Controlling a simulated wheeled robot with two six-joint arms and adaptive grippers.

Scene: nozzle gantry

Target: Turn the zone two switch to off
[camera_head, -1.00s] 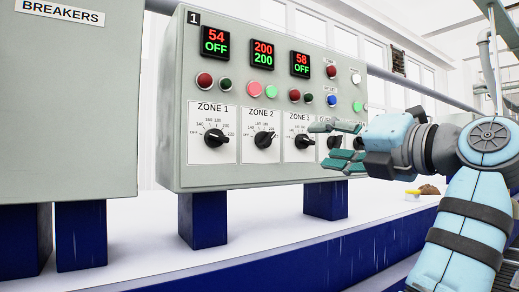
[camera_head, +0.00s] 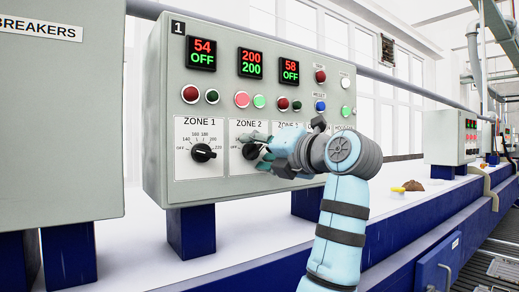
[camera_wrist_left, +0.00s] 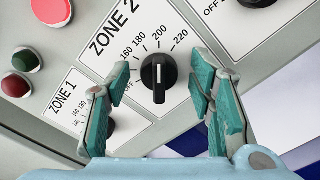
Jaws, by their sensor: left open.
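The zone two switch (camera_wrist_left: 158,80) is a round black knob on the ZONE 2 plate, centred in the left wrist view. Its white mark points towards 200. In the head view the switch (camera_head: 249,149) is partly hidden by my left gripper (camera_head: 264,152). In the wrist view the green-padded fingers of my left gripper (camera_wrist_left: 158,88) are open, one on each side of the switch, with gaps between pads and knob. The zone two display (camera_head: 251,64) reads 200 over 200. My right gripper is not in view.
The zone one switch (camera_head: 203,152) sits to the left, close to one finger in the wrist view. Red and green buttons (camera_head: 242,99) line the grey panel (camera_head: 158,130) above the switches. A breaker cabinet (camera_head: 60,130) stands further left.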

